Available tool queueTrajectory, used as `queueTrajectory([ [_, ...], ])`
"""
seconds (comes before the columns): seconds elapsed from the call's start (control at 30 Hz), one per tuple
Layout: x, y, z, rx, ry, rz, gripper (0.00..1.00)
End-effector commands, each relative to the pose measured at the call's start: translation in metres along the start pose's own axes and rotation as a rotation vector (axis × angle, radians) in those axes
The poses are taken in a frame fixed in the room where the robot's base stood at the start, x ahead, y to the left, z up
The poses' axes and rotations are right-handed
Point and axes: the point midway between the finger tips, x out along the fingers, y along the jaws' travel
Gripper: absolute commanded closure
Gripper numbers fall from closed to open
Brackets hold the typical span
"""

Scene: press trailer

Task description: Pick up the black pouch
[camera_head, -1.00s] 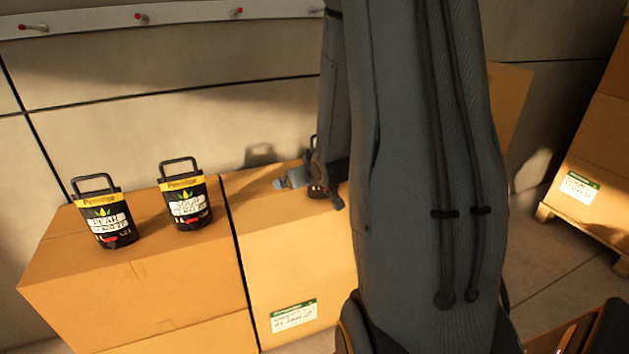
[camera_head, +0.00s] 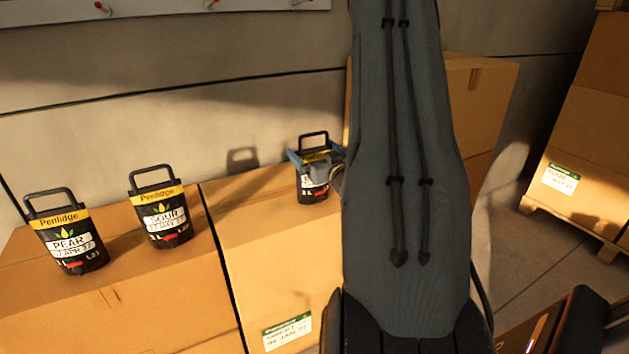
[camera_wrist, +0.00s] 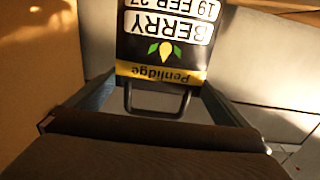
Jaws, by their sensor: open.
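Three black pouches with yellow bands and loop handles stand upright on cardboard boxes. The left one (camera_head: 67,235) reads PEAR and the middle one (camera_head: 161,212) reads SOUR. The third pouch (camera_head: 313,185) stands farther right, partly hidden by my gripper and arm. In the wrist view, a pouch labelled BERRY (camera_wrist: 165,48) appears upside down, its handle toward me. My gripper (camera_head: 316,155) is open at the third pouch's upper part. In the wrist view my gripper (camera_wrist: 160,88) has a finger on each side of the pouch; whether they touch it is unclear.
The pouches stand on two boxes side by side, the left box (camera_head: 130,310) and the right box (camera_head: 270,260). A wall with a peg rail (camera_head: 240,6) is close behind. A taller box (camera_head: 485,95) stands right of my arm. Stacked boxes (camera_head: 590,130) sit on a pallet farther right.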

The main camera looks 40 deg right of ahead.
Motion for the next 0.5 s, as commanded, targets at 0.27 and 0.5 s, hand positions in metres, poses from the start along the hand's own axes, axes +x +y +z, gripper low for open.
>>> queueTrajectory([
  [0.27,0.036,0.002,0.000,0.000,-0.001,0.002,0.00],
  [0.5,0.040,0.004,0.001,0.000,-0.001,0.004,0.00],
])
